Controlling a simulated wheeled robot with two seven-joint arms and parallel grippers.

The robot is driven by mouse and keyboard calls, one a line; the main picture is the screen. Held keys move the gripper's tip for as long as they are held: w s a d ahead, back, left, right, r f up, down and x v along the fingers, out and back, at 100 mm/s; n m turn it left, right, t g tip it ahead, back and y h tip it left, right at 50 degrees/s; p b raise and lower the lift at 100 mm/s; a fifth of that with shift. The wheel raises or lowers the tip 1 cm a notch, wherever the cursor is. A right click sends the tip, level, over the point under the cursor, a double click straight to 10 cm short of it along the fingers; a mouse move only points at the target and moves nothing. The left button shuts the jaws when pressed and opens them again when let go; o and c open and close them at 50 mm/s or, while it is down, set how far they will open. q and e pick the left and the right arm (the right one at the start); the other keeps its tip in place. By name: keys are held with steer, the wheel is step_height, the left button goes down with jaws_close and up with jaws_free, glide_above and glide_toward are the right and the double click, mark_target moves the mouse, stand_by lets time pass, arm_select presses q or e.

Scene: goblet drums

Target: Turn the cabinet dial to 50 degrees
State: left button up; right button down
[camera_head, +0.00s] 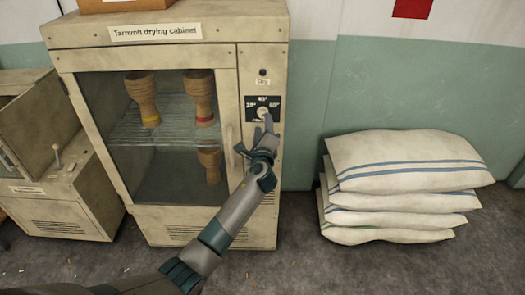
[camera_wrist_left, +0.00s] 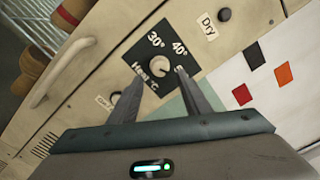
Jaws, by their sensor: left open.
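The cabinet dial (camera_head: 262,112) is a pale round knob on a black square plate on the right front panel of the Tarnvolt drying cabinet (camera_head: 257,200). In the left wrist view the dial (camera_wrist_left: 158,65) shows with markings 30° and 40° beside it and "Heat °C" below. A further marking is partly covered by the right finger. Where the dial points is too small to read surely. My left gripper (camera_head: 256,131) is open in front of the panel. In the left wrist view its fingertips (camera_wrist_left: 160,73) lie either side of the dial; contact cannot be told. My right gripper is not in view.
A "Dry" button (camera_wrist_left: 224,14) sits above the dial plate. The glass door with its handle (camera_wrist_left: 62,72) is left of it, with goblet drums (camera_head: 142,95) inside. Stacked sacks (camera_head: 400,165) stand right; a lever machine (camera_head: 60,195) stands left.

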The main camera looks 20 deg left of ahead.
arm_select(q)
steer(key=b+v, duration=0.2)
steer(key=v, duration=1)
steer(key=shift+s, duration=0.3)
steer(key=s+f+n+g+h+b, duration=0.1)
steer(key=s+f+n+g+h, duration=0.2)
steer(key=f, duration=1.4)
steer(key=s+f+n+g+b, duration=0.1)
steer(key=s+f+g, duration=0.3)
steer(key=f, duration=1.4)
steer(key=s+f+n+g, duration=0.2)
steer(key=s+f+n, duration=0.1)
steer(key=s+f, duration=0.85)
steer(key=s+a+f+n+g+h, duration=0.1)
steer(key=s+a+f+n+g, duration=0.15)
steer(key=s+f, duration=0.85)
steer(key=s+f+n+g, duration=0.1)
steer(key=s+f+n, duration=0.2)
steer(key=s, duration=0.9)
steer(key=s+a+f+n+g+b, duration=0.1)
steer(key=s+f+n+g, duration=0.1)
steer(key=s+f, duration=0.5)
steer(key=s+a+f+n+g+h, duration=0.1)
steer(key=s+f+n, duration=0.3)
steer(key=s, duration=1.3)
steer(key=shift+a+f+g+b, duration=0.25)
steer(key=shift+f+g+b, duration=0.15)
steer(key=shift+f+g, duration=0.1)
